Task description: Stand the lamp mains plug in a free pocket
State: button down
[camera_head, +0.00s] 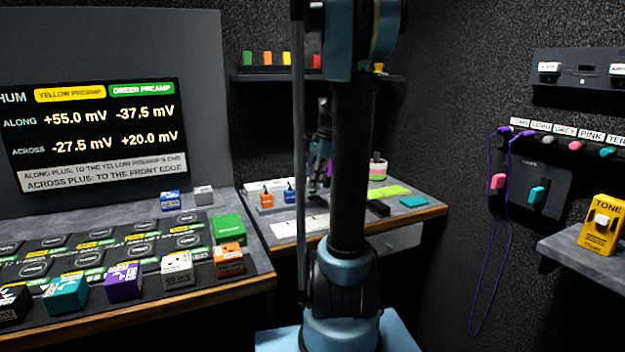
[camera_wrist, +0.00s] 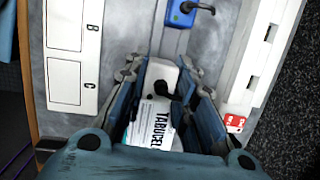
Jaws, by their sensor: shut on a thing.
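My gripper (camera_wrist: 165,90) is shut on a white plug-like block (camera_wrist: 158,76) with a black stub and a white printed label. The label is partly covered, so I cannot read whether it names the lamp. In the head view my gripper (camera_head: 317,185) is over the far bench, partly behind my arm. A blue plug (camera_wrist: 182,13) with a black lead stands ahead of the held block. I cannot make out a free pocket clearly.
White cards marked B and C (camera_wrist: 65,80) lie left of the gripper. A white slotted strip (camera_wrist: 265,55) and a small red block (camera_wrist: 234,123) are at the right.

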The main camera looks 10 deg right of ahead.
jog(key=shift+w+f+g, duration=0.4)
jog(key=shift+w+f, duration=0.35)
jog(key=shift+w, duration=0.25)
jog(key=shift+d+f, duration=0.1)
jog(key=shift+f, duration=1.2)
dwell(1.2)
jog(key=c, duration=1.2)
grip_release()
jog(key=shift+c, duration=0.2)
jog(key=v, duration=1.2)
